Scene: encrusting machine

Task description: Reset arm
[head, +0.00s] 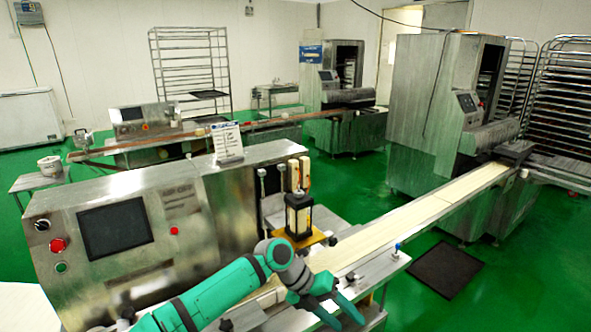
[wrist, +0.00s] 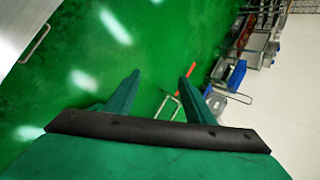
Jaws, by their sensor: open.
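My green arm rises from the bottom of the head view, and my gripper (head: 345,318) hangs at the bottom centre-right, close to the front end of the white conveyor belt. In the wrist view my gripper (wrist: 162,80) shows two separated green fingers with nothing between them. It points out over the green floor (wrist: 75,60). The encrusting machine (head: 150,225), a steel box with a dark screen and red and green buttons, stands to the left of my arm.
The conveyor belt (head: 440,205) runs to a tall steel machine (head: 425,100) at right. A black mat (head: 445,269) lies on the floor. Racks (head: 570,100) stand far right. The wrist view shows a blue bin (wrist: 236,75) and other clutter at upper right.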

